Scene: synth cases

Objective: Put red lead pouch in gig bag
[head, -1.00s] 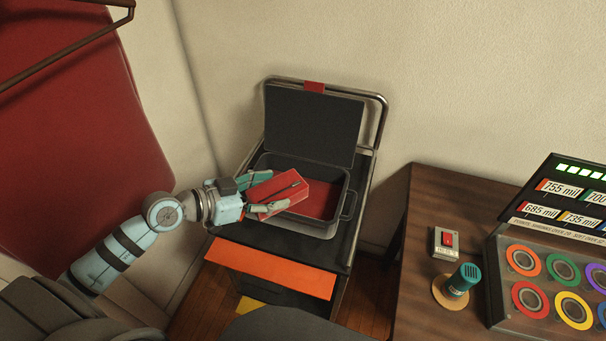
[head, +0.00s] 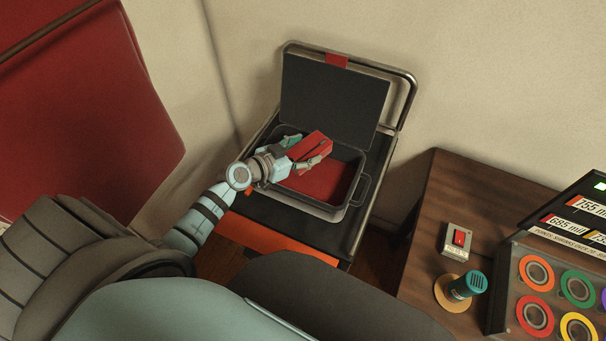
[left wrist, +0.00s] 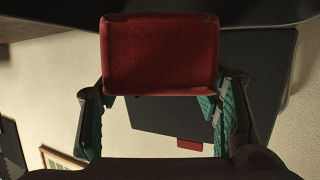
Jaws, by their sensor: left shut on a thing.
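The red lead pouch (head: 312,147) is a small red box-like case. My left gripper (head: 304,153) is shut on it, with a finger along each side, and holds it over the back left part of the open gig bag. In the left wrist view the pouch (left wrist: 160,55) sits between the two teal-padded fingers (left wrist: 160,100). The gig bag (head: 328,211) is dark grey with a red inner floor, and its lid (head: 330,100) stands open at the back. Part of the bag's left side is hidden by my gripper. My right gripper is not in view.
The bag rests on a dark cart with a metal rail (head: 404,90) behind the lid and an orange front panel (head: 258,237).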

